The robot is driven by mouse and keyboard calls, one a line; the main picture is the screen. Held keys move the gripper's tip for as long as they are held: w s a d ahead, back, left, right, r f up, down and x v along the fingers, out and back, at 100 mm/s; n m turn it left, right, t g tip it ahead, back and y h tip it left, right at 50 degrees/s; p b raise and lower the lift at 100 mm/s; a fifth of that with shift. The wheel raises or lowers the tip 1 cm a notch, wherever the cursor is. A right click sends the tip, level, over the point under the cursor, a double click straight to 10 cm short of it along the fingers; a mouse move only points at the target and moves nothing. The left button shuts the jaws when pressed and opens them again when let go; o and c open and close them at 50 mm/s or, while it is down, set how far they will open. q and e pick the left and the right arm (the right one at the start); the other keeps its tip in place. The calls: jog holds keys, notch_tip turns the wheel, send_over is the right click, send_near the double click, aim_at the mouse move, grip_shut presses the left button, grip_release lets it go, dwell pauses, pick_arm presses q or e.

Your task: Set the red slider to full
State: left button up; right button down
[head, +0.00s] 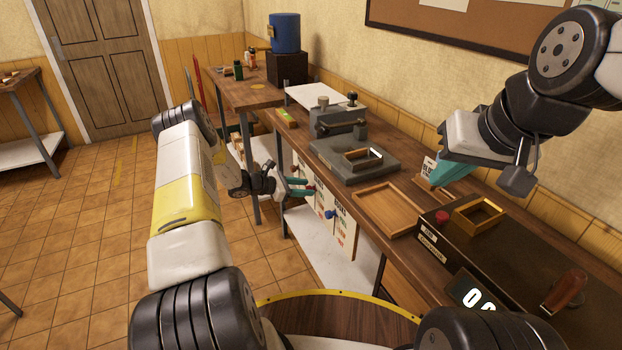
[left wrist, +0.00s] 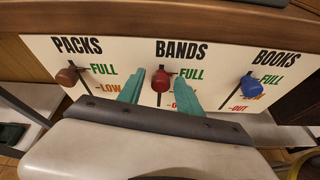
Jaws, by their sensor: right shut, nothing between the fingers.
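The red slider knob (left wrist: 160,81) sits under the BANDS heading on a white panel (left wrist: 125,50), about level with its green FULL mark. My left gripper (left wrist: 160,84) is open, with one teal finger on each side of this knob and a visible gap to each. In the head view my left gripper (head: 312,188) reaches the panel on the bench front. My right gripper (head: 452,176) is shut and empty above the bench.
A wooden tray (head: 388,212) and a grey press (head: 355,155) stand on the bench. A dark box with a red button (head: 442,217) and a wooden frame (head: 478,213) is at the right. A white lower shelf (head: 325,250) lies below the panel.

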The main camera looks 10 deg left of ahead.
pick_arm(q)
jog(key=shift+f, duration=0.15)
jog(key=v, duration=0.8)
jog(key=shift+d, duration=0.1)
jog(key=s+d+r+m+g+y, duration=0.1)
jog(key=s+d+r+m+g, duration=0.25)
jog(key=r, duration=0.55)
jog(key=s+d+r+m+y, duration=0.1)
jog(key=s+d+r+m, duration=0.2)
jog(key=s+r+m, duration=0.4)
jog(key=s+d+r+m+g+y, duration=0.1)
jog(key=s+d+r+m+g, duration=0.2)
jog(key=r, duration=0.7)
jog(key=s+a+r+m+t+y, duration=0.1)
jog(key=s+r+m+t+y, duration=0.1)
jog(key=s, duration=1)
jog(key=s+a+r+m+t+y, duration=0.1)
jog(key=s+r+m+t+y, duration=0.2)
jog(key=s+r+m, duration=0.4)
jog(key=shift+s+r+m+y, duration=0.15)
jog(key=shift+s+m+y, duration=0.4)
jog(key=shift+s, duration=2.3)
jog(key=shift+a, duration=0.1)
